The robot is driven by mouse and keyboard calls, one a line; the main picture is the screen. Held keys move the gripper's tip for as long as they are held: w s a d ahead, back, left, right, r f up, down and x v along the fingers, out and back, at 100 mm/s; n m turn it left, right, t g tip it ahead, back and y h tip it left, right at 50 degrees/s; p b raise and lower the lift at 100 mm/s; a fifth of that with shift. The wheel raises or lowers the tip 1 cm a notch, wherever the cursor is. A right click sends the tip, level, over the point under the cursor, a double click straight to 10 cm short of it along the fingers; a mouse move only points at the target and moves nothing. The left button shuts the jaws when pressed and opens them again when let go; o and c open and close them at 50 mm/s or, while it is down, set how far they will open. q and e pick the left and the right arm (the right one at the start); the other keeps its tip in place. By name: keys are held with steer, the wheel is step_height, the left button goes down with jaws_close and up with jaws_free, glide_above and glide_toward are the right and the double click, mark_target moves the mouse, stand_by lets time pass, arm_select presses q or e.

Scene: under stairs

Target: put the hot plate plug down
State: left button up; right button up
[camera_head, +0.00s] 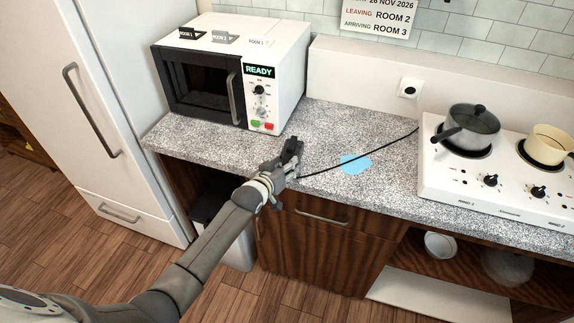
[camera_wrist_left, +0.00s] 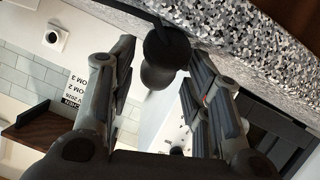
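My left gripper (camera_head: 291,153) is over the front part of the speckled counter, between the microwave and the hot plate (camera_head: 505,170). In the left wrist view its two fingers (camera_wrist_left: 165,60) are spread apart. The dark, rounded hot plate plug (camera_wrist_left: 166,46) shows between the fingertips, with a gap to the left finger and close to the right one. Whether it rests on the counter cannot be told. A black cord (camera_head: 355,161) runs from beside the gripper to the hot plate. In the head view the plug is not distinct from the dark fingers. My right gripper is not in view.
The white microwave (camera_head: 285,65) reads READY and stands left of the gripper. A light blue patch (camera_head: 355,165) lies on the counter (camera_head: 335,125) under the cord. A wall socket (camera_head: 409,88) is behind. A pot (camera_head: 472,128) and a cream pan (camera_head: 547,145) stand on the hot plate.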

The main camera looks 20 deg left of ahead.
arm_select(q)
steer(key=c, duration=0.7)
